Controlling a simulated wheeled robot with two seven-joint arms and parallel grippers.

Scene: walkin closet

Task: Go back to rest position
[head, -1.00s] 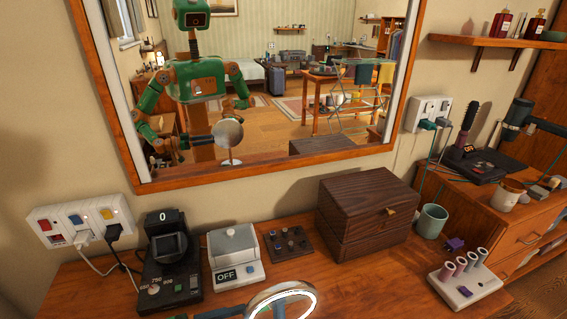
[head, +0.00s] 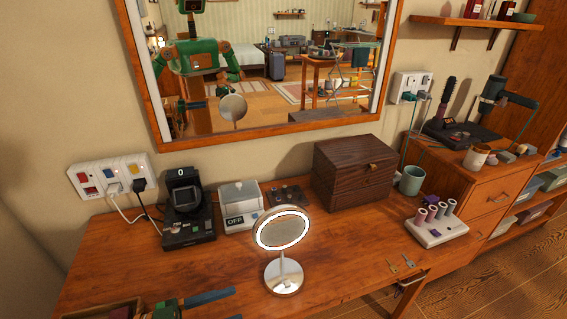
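My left gripper (head: 234,305) comes in at the bottom left, cut off by the frame edge. One blue finger is clear and a bit of a second shows below it, with a gap between them. It looks open and empty. A round lit vanity mirror (head: 284,275) stands upright on the wooden dresser (head: 340,265), right of the gripper and apart from it. My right gripper is not directly in view. My green body shows reflected in the wall mirror (head: 265,135).
A power strip (head: 110,175) is left; small hinge-like pieces (head: 402,266) lie right; a tray edge (head: 100,311) shows in front.

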